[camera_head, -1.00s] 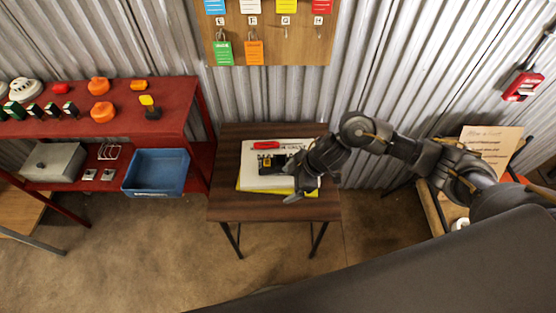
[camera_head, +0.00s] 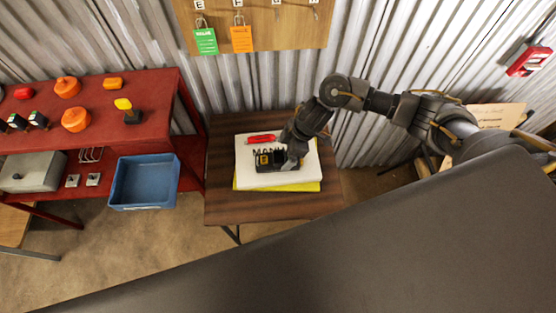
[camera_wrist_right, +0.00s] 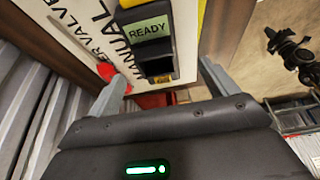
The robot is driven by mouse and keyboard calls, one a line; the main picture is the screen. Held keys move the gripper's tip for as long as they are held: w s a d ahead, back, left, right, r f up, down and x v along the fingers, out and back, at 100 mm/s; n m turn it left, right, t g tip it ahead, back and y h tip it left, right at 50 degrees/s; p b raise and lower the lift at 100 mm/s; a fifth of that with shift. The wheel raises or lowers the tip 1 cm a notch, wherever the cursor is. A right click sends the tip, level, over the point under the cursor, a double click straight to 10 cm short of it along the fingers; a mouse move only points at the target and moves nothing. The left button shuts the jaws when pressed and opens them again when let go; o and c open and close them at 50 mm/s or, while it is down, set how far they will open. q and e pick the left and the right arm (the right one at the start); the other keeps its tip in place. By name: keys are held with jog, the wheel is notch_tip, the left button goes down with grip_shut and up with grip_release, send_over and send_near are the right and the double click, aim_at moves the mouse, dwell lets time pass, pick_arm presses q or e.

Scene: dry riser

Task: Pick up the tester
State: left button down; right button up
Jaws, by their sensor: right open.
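The tester (camera_head: 268,158), a black and yellow device, lies on a white manual (camera_head: 247,172) on the small brown table. In the right wrist view the tester (camera_wrist_right: 150,45) shows a green display reading READY. My right gripper (camera_head: 291,160) is at the tester's right side in the head view and partly covers it. In the right wrist view the right gripper (camera_wrist_right: 162,72) is open, with one finger on each side of the tester's near end. I see no grip on it. Whether a finger touches it, I cannot tell. My left gripper is not in view.
A red item (camera_head: 262,139) lies on the manual close behind the tester. A yellow book (camera_head: 310,186) is under the manual. The brown table (camera_head: 225,205) has bare room at left and front. A red shelf (camera_head: 160,95) and a blue bin (camera_head: 145,182) stand at left.

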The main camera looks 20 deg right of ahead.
aim_at(276, 159)
jog(key=shift+w+a+f, duration=0.15)
jog(key=shift+a+f, duration=0.05)
jog(key=shift+f, duration=0.45)
jog(key=shift+a+f, duration=0.1)
jog(key=shift+f, duration=0.05)
jog(key=x, duration=0.4)
jog(key=shift+w+a+f+p, duration=0.3)
jog(key=shift+p, duration=0.1)
jog(key=c, duration=1.2)
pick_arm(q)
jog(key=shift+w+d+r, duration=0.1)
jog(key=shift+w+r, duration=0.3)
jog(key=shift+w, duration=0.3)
pick_arm(e)
jog(key=shift+c, duration=0.2)
jog(key=shift+r, duration=0.1)
